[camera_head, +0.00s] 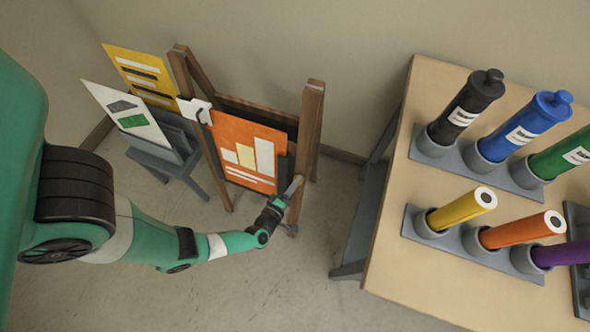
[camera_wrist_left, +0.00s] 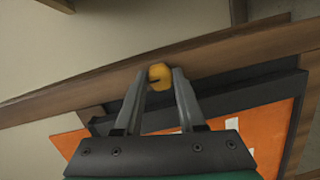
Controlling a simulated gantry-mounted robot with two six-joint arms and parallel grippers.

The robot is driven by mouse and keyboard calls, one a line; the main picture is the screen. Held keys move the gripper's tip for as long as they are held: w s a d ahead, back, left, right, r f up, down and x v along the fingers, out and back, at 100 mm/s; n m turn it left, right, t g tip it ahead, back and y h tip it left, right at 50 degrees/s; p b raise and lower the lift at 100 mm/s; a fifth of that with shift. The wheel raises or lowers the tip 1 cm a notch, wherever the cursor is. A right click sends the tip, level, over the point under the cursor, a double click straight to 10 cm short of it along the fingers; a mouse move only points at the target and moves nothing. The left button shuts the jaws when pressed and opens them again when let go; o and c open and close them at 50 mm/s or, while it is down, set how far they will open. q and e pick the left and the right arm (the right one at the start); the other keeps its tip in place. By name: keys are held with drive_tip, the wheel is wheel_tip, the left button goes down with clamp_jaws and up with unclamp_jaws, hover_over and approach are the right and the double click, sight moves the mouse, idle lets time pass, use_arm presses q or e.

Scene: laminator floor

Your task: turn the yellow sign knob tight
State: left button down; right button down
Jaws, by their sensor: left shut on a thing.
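The yellow sign knob (camera_wrist_left: 160,74) is on the wooden post of the easel (camera_head: 311,115). It shows between my fingertips in the left wrist view, and the gripper hides it in the head view. My left gripper (camera_head: 294,186) is at the right front leg of the easel, shut on the knob. In the left wrist view its two fingers reach up to either side of the knob. The orange sign (camera_head: 243,152) with white and yellow blocks rests on the easel, and its edge also shows in the left wrist view (camera_wrist_left: 255,122). My right gripper is in neither view.
A wooden table (camera_head: 420,255) stands at the right with several coloured rolls and bottles in grey holders. A grey stand (camera_head: 170,150) with a yellow poster (camera_head: 140,72) and a white poster (camera_head: 125,112) is left of the easel. The floor in front is clear.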

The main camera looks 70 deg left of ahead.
use_arm(q)
drive_tip(key=c, duration=0.8)
unclamp_jaws()
drive_tip(key=shift+d, duration=0.1)
drive_tip(key=shift+p+v, duration=2.2)
drive_tip(key=shift+v, duration=3.55)
drive_tip(key=shift+s+r, duration=0.1)
